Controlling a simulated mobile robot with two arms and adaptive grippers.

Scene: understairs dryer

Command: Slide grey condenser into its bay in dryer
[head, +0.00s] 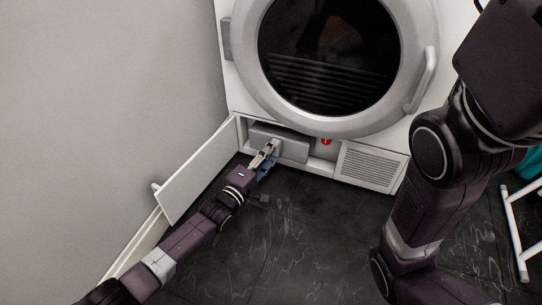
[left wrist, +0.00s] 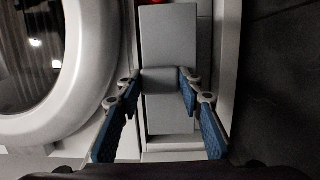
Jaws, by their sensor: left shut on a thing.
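The grey condenser (head: 294,150) is a flat block at the bay opening, low on the dryer's left front; its front face shows. How far in it sits I cannot tell. In the left wrist view the condenser (left wrist: 168,35) fills the middle, with a raised grey handle (left wrist: 162,82). My left gripper (head: 267,154) is shut on the condenser's handle, its two blue-padded fingers (left wrist: 158,84) on either side of it. The bay (head: 242,130) is mostly hidden behind the condenser. My right arm crosses the right of the head view; its gripper is out of frame.
The white bay flap (head: 200,172) stands open at left, close beside my left arm. The dryer's round door (head: 410,55) is above the bay. A red knob (head: 326,142) and a vent grille (head: 370,167) lie to its right. The dark floor (head: 300,235) in front is clear.

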